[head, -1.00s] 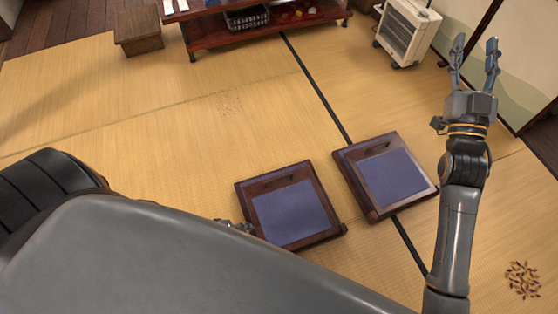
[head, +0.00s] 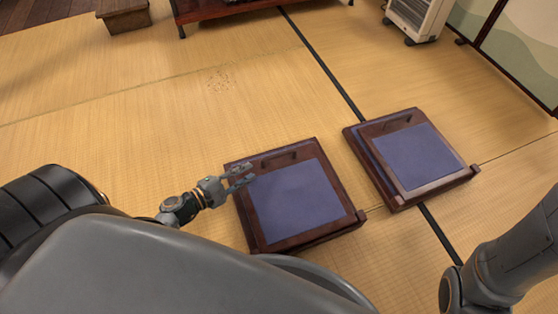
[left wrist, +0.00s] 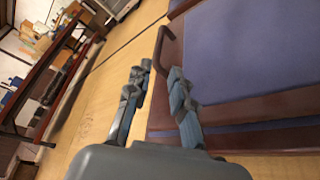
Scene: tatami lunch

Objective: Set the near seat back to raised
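The near seat (head: 336,231) lies on the mat, its wooden back folded down flat with a blue panel facing up. A dark handle (head: 281,157) is on the back's far edge. My left gripper (head: 249,177) is above the near seat's far left corner, open and empty. In the left wrist view, the open fingers (left wrist: 160,77) point toward the handle (left wrist: 165,46), which is just beyond the tips; no contact shows. The near seat's blue panel (left wrist: 235,52) fills the upper right there. My right gripper is out of view.
A second, similar folded seat (head: 385,189) lies to the right of the near one, with a narrow gap. A wooden stool (head: 125,18), a low table (head: 220,10) and a white heater (head: 415,15) stand at the back.

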